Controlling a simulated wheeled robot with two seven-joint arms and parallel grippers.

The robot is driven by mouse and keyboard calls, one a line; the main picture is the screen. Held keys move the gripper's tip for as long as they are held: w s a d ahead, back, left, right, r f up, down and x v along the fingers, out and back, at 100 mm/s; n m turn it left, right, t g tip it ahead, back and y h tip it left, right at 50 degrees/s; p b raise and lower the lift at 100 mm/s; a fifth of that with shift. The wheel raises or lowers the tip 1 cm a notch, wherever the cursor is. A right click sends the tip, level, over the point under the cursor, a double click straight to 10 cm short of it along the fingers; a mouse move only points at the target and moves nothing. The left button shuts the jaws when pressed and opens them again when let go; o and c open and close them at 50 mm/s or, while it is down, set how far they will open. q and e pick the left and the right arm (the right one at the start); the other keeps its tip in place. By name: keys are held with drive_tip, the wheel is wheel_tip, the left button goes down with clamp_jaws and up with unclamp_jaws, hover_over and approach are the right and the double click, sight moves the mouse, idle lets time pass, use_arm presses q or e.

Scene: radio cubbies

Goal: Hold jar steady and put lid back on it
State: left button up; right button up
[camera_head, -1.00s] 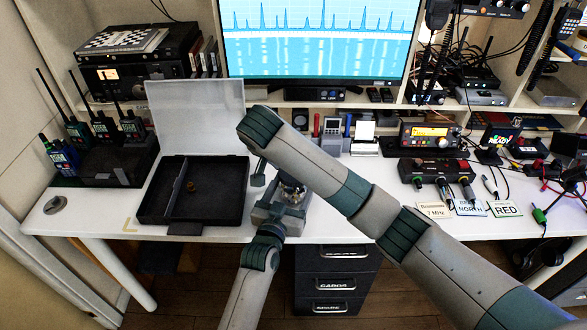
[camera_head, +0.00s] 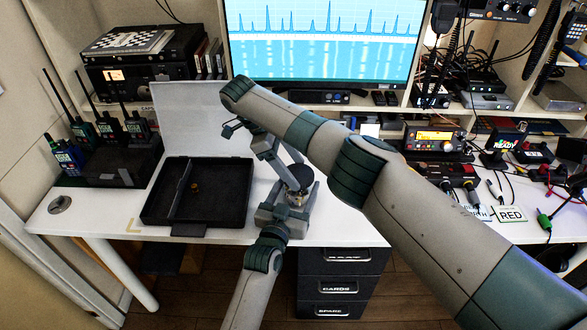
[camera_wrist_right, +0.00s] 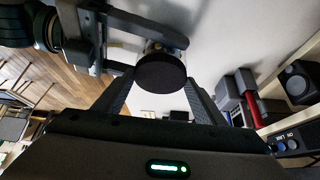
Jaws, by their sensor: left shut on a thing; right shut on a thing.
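The jar (camera_head: 299,199) stands upright on the front of the white table, right of the black case. My left gripper (camera_head: 288,212) is shut around the jar, low down. The round black lid (camera_head: 298,172) is at the jar's mouth, and my right gripper (camera_head: 290,175) is shut on it from above. In the right wrist view the lid (camera_wrist_right: 160,73) sits between the fingertips of the right gripper (camera_wrist_right: 160,88) and hides most of the jar. My left gripper (camera_wrist_right: 150,38) shows behind it. I cannot tell whether the lid touches the rim.
An open black case (camera_head: 220,207) with a small brownish thing (camera_head: 194,186) in it lies left of the jar. Handheld radios (camera_head: 108,135) stand at the left. Radio gear (camera_head: 435,140) and cards (camera_head: 510,214) fill the right.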

drive_tip(key=shift+m, duration=0.4)
drive_tip(key=shift+w, duration=0.1)
drive_tip(key=o, duration=1)
drive_tip(key=shift+d+r, duration=0.1)
drive_tip(key=shift+r, duration=2.15)
drive_tip(key=shift+n, duration=0.3)
drive_tip(key=shift+c, duration=0.3)
